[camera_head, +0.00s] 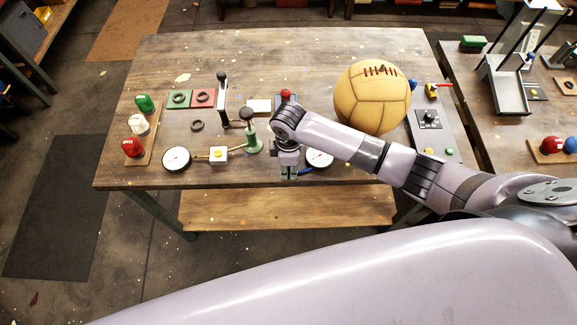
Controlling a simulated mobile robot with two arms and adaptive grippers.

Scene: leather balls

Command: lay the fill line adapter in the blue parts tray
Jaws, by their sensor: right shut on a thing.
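My right gripper (289,174) points down over the near edge of the workbench, left of a gauge (319,158). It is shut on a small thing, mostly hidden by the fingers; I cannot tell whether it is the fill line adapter. A bit of blue shows just right of the fingertips, beside the gauge. I cannot make out a blue parts tray; my wrist and forearm cover part of the bench. My left gripper is not in view.
The workbench (250,60) holds a tan leather ball (372,97) behind my forearm. A green hand valve (250,135), a yellow-topped block (218,154) and another gauge (176,159) stand left of the gripper. The bench's back left is largely clear.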

